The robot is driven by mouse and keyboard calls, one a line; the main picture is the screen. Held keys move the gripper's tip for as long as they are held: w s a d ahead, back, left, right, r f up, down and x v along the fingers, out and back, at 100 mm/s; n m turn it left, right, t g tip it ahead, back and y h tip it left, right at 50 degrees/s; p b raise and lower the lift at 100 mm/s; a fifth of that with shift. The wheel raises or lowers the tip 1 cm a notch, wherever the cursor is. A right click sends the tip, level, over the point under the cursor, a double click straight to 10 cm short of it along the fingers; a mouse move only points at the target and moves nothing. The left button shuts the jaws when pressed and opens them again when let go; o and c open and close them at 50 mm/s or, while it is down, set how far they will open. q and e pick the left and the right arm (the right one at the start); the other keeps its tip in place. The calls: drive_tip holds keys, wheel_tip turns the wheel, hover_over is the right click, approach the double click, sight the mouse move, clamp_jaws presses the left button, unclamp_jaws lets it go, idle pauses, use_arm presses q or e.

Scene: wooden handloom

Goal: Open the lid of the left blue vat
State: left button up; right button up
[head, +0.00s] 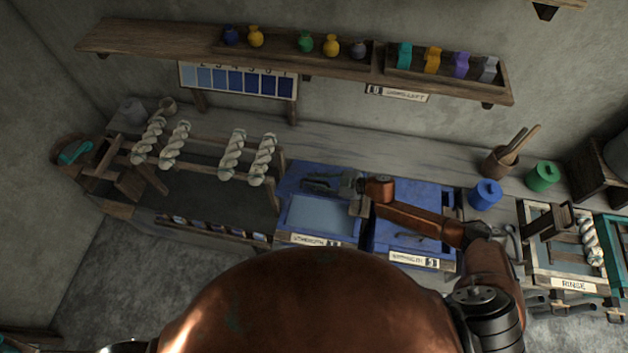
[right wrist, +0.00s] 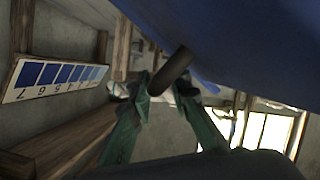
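The left blue vat (head: 284,226) stands mid-bench in the head view. A pale blue rectangle (head: 325,215) shows inside its rim. Its blue lid (head: 297,173) appears raised at the back. My right gripper (head: 312,184) reaches over this vat from the right, in front of the lid. In the right wrist view, the lid's blue surface (right wrist: 240,40) fills the upper right, with a dark handle bar (right wrist: 170,73) at the green fingertips. The fingers of my right gripper (right wrist: 164,90) stand apart; firm contact with the bar is unclear. My left gripper is out of view.
The right blue vat (head: 450,202) stands beside it with its lid down, under my right arm. Yarn skeins (head: 232,155) hang on a rack at left. Blue (head: 485,195) and green (head: 542,176) jars stand at right. A shelf (head: 190,43) runs along the wall above.

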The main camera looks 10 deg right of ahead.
drive_tip(key=v, duration=1.2)
drive_tip(key=shift+a, duration=0.1)
drive_tip(key=shift+o, duration=0.6)
